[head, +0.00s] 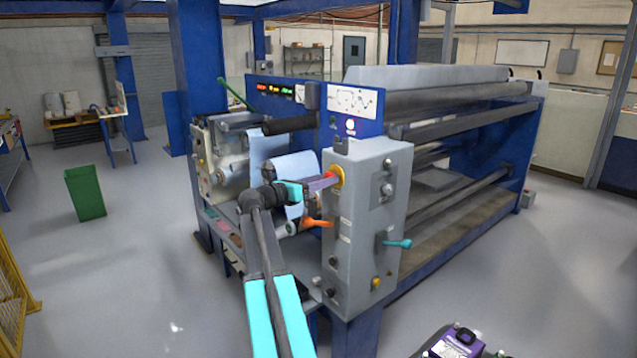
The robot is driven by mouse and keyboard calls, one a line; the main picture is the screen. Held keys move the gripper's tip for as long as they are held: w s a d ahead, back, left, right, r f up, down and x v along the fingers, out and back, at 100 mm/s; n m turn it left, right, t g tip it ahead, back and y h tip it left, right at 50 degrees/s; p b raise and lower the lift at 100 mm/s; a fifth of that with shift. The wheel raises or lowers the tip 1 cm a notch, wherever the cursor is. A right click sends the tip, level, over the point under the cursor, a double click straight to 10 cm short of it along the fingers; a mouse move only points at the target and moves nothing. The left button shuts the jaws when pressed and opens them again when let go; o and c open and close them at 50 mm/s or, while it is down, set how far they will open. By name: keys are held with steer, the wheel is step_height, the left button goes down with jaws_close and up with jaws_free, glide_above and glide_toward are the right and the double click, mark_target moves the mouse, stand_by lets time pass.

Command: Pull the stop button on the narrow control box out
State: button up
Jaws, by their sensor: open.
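The narrow grey control box (365,225) stands upright at the near end of the film roller machine. The red stop button (331,176), with a yellow ring behind it, is high on the box's left-hand face. My arm reaches up from the bottom of the head view. My gripper (325,183) is open, with its purple fingers right at the button. The fingers hide part of the button. I cannot tell whether they touch it, or how far the button stands out.
An orange lever (317,222) sits just below my gripper, and a teal lever (397,243) is on the box's right-hand face. Rollers with pale film (291,167) are close behind my gripper. A green bin (85,193) stands at left on open floor.

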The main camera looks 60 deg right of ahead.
jaws_close()
steer(key=shift+w+a+p, duration=0.25)
steer(key=shift+a+p, duration=0.2)
steer(key=shift+a, duration=0.2)
jaws_free()
steer(key=shift+w+a, duration=0.15)
steer(key=b+v, duration=0.3)
steer(key=v, duration=1)
steer(key=shift+a, duration=0.25)
